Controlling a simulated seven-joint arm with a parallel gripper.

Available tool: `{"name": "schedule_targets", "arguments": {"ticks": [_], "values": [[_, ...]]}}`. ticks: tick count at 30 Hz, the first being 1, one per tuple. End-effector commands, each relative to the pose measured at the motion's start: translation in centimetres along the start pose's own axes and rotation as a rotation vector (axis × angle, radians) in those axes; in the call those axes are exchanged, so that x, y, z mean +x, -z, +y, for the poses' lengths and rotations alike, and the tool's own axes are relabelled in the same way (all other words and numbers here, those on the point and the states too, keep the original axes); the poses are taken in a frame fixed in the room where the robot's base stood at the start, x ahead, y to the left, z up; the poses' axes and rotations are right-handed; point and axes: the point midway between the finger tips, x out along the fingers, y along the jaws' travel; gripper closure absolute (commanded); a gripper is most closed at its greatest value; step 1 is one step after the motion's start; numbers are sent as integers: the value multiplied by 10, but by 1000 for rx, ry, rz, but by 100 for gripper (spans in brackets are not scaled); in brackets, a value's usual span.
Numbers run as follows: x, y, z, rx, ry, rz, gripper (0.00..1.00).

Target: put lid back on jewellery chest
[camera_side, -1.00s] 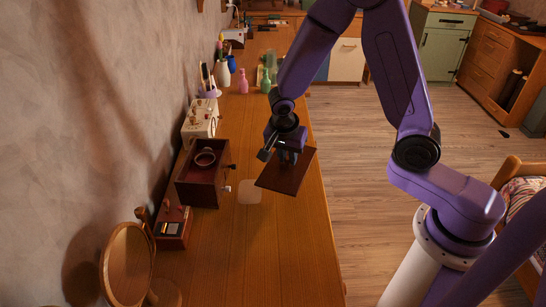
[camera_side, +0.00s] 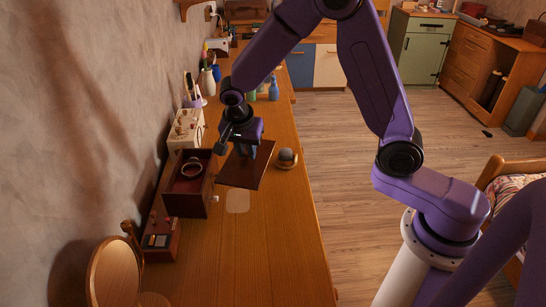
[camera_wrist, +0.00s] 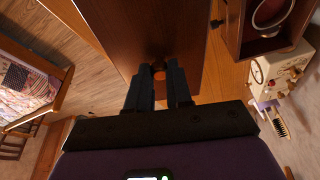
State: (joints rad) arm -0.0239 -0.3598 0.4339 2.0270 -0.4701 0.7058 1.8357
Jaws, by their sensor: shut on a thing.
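The jewellery chest (camera_side: 188,199) is a dark red-brown open box on the left of the wooden counter, against the wall. A pale ring-shaped item (camera_side: 192,168) shows inside it. My gripper (camera_side: 246,150) is shut on the knob of the lid (camera_side: 243,174), a flat dark brown panel. The lid is held tilted in the picture, to the right of the chest and apart from it. In the wrist view, the fingers (camera_wrist: 159,78) close around the small knob at the lid's near part (camera_wrist: 140,30), and the open chest (camera_wrist: 236,30) is at upper right.
A cream box with knobs (camera_side: 187,130) stands behind the chest. A small red-brown case (camera_side: 163,238) and a round mirror (camera_side: 114,275) are in front. A dark rounded item (camera_side: 287,158) sits right of the lid. The counter's front right is clear.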

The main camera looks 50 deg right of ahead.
Motion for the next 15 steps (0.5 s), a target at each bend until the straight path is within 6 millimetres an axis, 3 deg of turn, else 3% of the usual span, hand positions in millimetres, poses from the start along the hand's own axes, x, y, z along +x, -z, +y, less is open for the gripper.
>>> {"name": "schedule_targets", "arguments": {"ticks": [3, 15], "values": [[-3, 2, -32, -24, 10, 0, 100], [-16, -1, -124, -120, 39, -1, 100]]}}
